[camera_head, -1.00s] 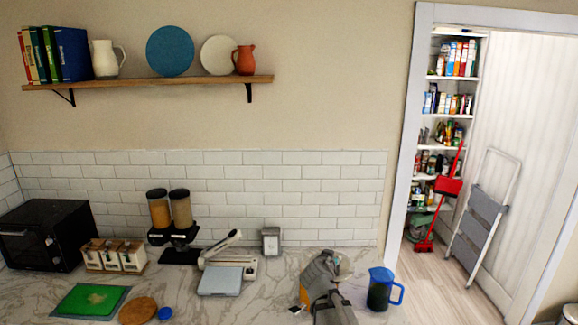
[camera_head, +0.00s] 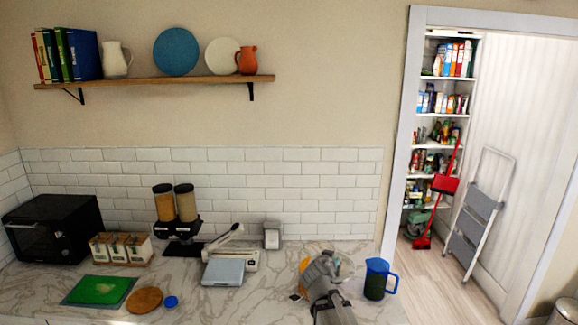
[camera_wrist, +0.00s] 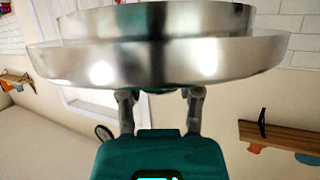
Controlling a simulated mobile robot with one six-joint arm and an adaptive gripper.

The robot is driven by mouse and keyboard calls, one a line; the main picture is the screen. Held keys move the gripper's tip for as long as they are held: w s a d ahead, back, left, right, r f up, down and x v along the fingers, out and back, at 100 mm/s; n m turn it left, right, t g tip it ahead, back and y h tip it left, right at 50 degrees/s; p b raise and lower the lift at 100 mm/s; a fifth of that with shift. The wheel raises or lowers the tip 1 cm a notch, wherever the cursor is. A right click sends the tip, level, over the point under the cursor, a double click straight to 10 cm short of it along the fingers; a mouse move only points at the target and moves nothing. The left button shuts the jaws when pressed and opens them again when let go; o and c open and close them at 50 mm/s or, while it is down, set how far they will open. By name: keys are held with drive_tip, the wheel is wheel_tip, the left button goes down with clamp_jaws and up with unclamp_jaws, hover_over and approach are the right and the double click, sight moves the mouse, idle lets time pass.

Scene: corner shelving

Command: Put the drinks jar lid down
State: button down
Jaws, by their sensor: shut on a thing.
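The drinks jar lid (camera_wrist: 160,58) is a wide, shiny metal disc with a stepped rim, filling the top of the wrist view. My gripper (camera_wrist: 161,93) is shut on it from the near side; the lid hides the fingertips. In the head view my gripper (camera_head: 322,268) is over the right part of the counter, with the pale round lid (camera_head: 345,266) at its tip. An orange thing (camera_head: 304,266) shows behind my gripper, mostly hidden; I cannot tell whether it is the jar. The lid's height above the counter is unclear.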

drive_tip(key=shift+w+f+b, duration=0.25)
drive_tip(key=shift+f+b, duration=0.05)
drive_tip(key=shift+f, duration=0.35)
drive_tip(key=shift+s+f+b, duration=0.15)
drive_tip(key=shift+f+b, duration=0.5)
drive_tip(key=shift+b, duration=0.1)
wheel_tip(320, 180, down, 16)
drive_tip(key=b, duration=1.6)
drive_tip(key=shift+s, duration=0.1)
